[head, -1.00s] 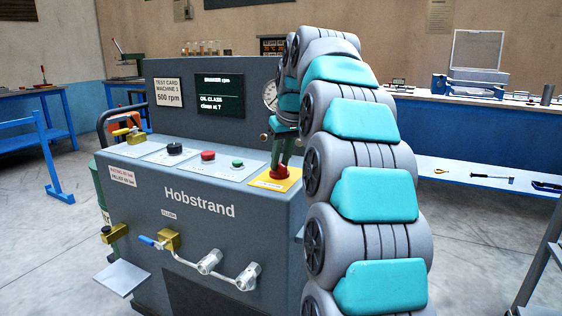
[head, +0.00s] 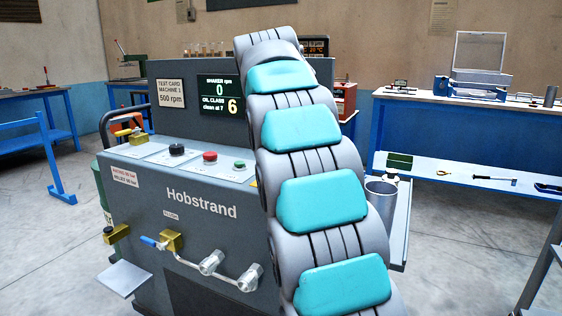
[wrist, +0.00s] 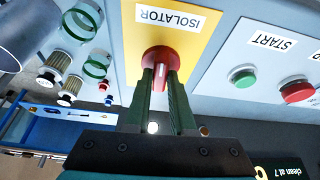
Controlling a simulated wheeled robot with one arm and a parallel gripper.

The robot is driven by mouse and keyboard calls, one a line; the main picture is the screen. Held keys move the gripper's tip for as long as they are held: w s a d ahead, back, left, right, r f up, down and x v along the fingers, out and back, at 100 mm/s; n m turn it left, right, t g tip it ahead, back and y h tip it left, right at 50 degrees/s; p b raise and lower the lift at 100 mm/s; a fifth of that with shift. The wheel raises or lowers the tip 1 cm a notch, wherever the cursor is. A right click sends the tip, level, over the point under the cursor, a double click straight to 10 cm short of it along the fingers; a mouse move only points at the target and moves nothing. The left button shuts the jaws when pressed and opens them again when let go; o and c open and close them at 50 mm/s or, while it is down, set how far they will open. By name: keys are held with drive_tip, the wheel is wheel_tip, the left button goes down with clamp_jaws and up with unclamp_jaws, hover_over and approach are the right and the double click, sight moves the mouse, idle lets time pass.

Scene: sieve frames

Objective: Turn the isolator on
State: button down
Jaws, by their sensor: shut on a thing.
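The isolator is a red rotary knob (wrist: 161,57) on a yellow plate (wrist: 185,38) marked ISOLATOR, seen upside down in the wrist view. My gripper (wrist: 161,76) has its two green fingers on either side of the knob's raised red grip and is shut on it. In the head view my arm hides the knob and the gripper. Only a sliver of the yellow plate shows there. The machine's display (head: 220,95) is lit and reads shaker rpm 0 and oil class 6, with "clean at 7".
A green START button (wrist: 243,76) and a red button (wrist: 297,91) sit beside the isolator plate. A black knob (head: 176,149) is further left. Green rings and glass-like jars stand on the other side in the wrist view. A blue-handled valve (head: 150,242) is on the machine's front.

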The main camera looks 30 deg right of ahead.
drive_tip(key=shift+m, duration=0.5)
drive_tip(key=c, duration=0.8)
unclamp_jaws()
drive_tip(key=shift+o, duration=0.2)
